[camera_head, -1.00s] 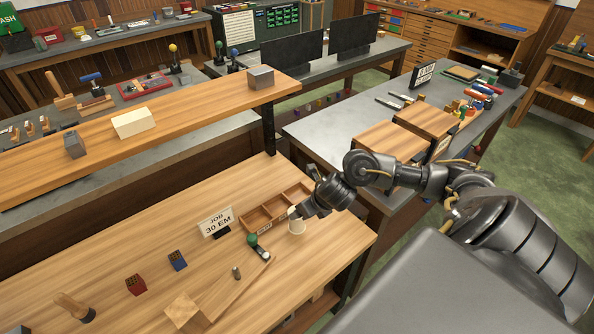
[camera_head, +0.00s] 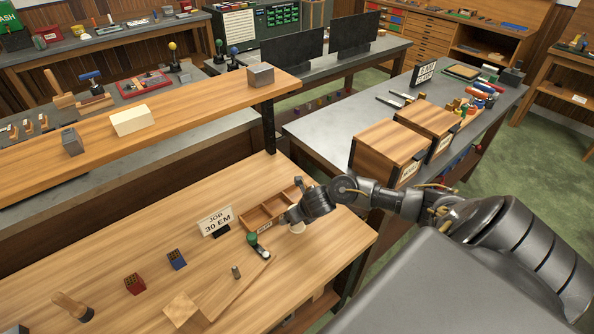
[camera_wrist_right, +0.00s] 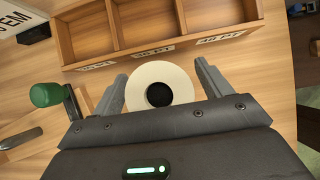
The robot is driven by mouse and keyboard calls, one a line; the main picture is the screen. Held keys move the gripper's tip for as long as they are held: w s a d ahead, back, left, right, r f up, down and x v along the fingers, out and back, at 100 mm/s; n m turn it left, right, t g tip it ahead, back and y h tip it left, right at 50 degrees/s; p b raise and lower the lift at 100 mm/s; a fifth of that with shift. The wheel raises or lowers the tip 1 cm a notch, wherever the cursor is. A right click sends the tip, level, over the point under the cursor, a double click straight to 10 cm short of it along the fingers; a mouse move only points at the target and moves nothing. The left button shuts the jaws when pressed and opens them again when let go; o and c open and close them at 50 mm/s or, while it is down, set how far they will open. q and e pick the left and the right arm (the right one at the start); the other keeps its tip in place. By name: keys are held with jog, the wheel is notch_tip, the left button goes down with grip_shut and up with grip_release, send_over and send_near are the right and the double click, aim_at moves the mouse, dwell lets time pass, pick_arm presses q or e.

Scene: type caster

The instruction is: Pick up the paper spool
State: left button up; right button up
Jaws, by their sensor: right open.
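The paper spool (camera_wrist_right: 170,76) is a pale cream ring with a dark centre hole in the right wrist view. It sits on the wooden bench, in front of a three-compartment tray. In the head view only part of the spool (camera_head: 298,228) shows beneath my right gripper (camera_head: 289,220). In the wrist view my right gripper (camera_wrist_right: 160,88) is open, with one finger on each side of the spool. Whether the fingers touch it I cannot tell. My left gripper is not in view.
The wooden tray (camera_head: 252,220) with labelled compartments lies just behind the spool. A green-knobbed tool (camera_wrist_right: 45,94) stands close to the left finger. A job sign (camera_head: 216,221) stands left of the tray. The bench's right edge is near the spool.

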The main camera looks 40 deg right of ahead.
jog(key=c, duration=1.1)
jog(key=shift+o, duration=0.2)
notch_tip(320, 180, up, 10)
jog(key=p, duration=0.1)
jog(key=s+a+f+n+g+y, duration=0.1)
jog(key=s+a+n+g+y, duration=0.2)
jog(key=s+a+n, duration=0.45)
jog(key=s+a+n+g+y, duration=0.4)
jog(key=s+a+n, duration=0.1)
jog(key=a+n, duration=0.55)
jog(key=w+r+n+g+b, duration=0.1)
jog(key=w+r+n, duration=0.2)
jog(key=r, duration=0.4)
jog(key=w+d+r+n+g+h+b, duration=0.1)
jog(key=w+r+n+g, duration=0.1)
jog(key=r+n, duration=0.3)
notch_tip(320, 180, up, 2)
jog(key=shift+w+r+g+h+b, duration=0.1)
jog(key=shift+w+g+h+b, duration=0.2)
jog(key=shift+w+b, duration=0.1)
